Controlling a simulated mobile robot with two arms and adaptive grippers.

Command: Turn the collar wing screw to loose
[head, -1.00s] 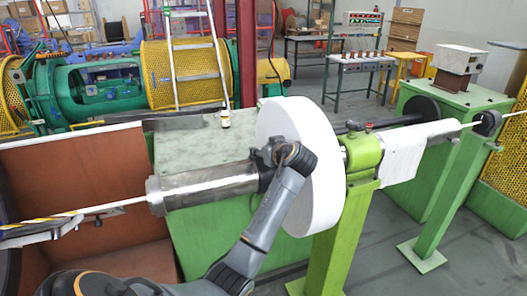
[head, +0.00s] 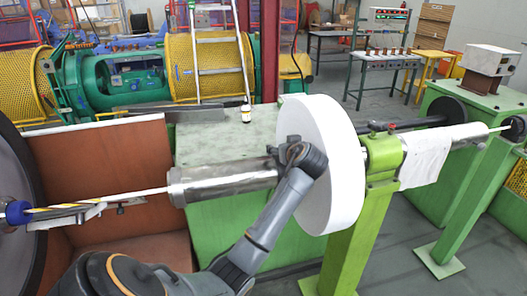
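I cannot make out the collar wing screw for certain. The steel tube (head: 225,183) on the line ends beside the large white disc (head: 322,165), and my arm's dark joints cover the place where they meet. A small red-topped part (head: 391,127) sits on the green bearing block (head: 386,150) right of the disc; its shape is too small to read. My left arm reaches up from the lower left, its joint in front of the disc's left face. No fingers of my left gripper show; they are hidden or out of frame. My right gripper is not in view.
A twisted yellow and white rod (head: 75,204) runs into the tube from a blue-ended piece (head: 17,212) at the left. A white cloth (head: 425,161) hangs over the shaft at the right. A small bottle (head: 246,113) stands on the green cabinet (head: 215,134) behind.

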